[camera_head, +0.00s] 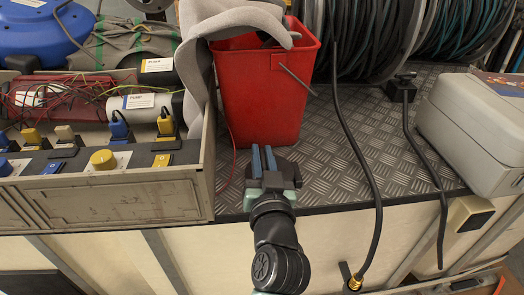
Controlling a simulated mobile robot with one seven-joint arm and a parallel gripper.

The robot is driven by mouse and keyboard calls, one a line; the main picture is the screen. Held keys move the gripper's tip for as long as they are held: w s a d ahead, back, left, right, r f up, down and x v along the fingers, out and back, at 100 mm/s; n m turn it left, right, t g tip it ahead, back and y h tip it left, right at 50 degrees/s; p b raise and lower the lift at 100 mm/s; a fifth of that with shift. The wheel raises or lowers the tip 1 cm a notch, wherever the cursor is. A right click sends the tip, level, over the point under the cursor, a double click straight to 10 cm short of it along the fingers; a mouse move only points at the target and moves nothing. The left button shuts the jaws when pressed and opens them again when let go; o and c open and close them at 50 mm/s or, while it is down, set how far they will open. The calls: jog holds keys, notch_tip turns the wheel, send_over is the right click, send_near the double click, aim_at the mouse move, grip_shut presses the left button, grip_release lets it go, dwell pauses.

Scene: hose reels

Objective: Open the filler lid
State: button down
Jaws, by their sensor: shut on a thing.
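My gripper (264,160) is near the middle of the view, over the front edge of the metal floor and before the red bucket (262,95). Its two blue fingers point away from the camera, side by side with a narrow gap. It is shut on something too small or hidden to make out. I cannot identify a filler lid for certain.
A control panel box (125,195) with switches and a yellow knob stands at left. Hose reels (375,35) stand behind, with a black hose (360,160) hanging over the front edge. A grey case (475,130) is at right. A grey cloth (200,60) drapes over the bucket.

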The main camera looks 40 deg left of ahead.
aim_at(282, 166)
jog(key=shift+a, duration=0.1)
dwell(0.7)
jog(key=shift+w+r+m+p, duration=0.1)
jog(key=shift+r+m+p, duration=0.45)
jog(key=shift+m+p, duration=0.25)
jog(key=shift+w+d+r+m+p, duration=0.25)
jog(key=shift+r+m+p, duration=0.1)
jog(key=shift+m+p, duration=0.25)
jog(key=shift+w+d+r+m+p, duration=0.25)
jog(key=shift+r+m+p, duration=0.1)
jog(key=shift+m+p, duration=0.2)
jog(key=m+p, duration=0.1)
jog(key=w+d+r+m+p, duration=0.1)
jog(key=m, duration=0.1)
jog(key=w+m+p, duration=0.1)
jog(key=shift+d+r+m, duration=0.25)
jog(key=shift+d, duration=0.15)
jog(key=m, duration=0.1)
jog(key=w+d+m+p, duration=0.1)
jog(key=w+m, duration=0.1)
jog(key=shift+d+r+m+p, duration=0.25)
jog(key=shift+d+m+p, duration=0.05)
jog(key=shift+d+p, duration=0.05)
jog(key=shift+w+d+f+m+p, duration=0.2)
jog(key=shift+w+d+m+p, duration=0.25)
jog(key=shift+m, duration=0.7)
jog(key=shift+w+d+f+m+p, duration=0.2)
jog(key=shift+w+d+m, duration=0.45)
jog(key=shift+m, duration=0.5)
jog(key=shift+w, duration=0.1)
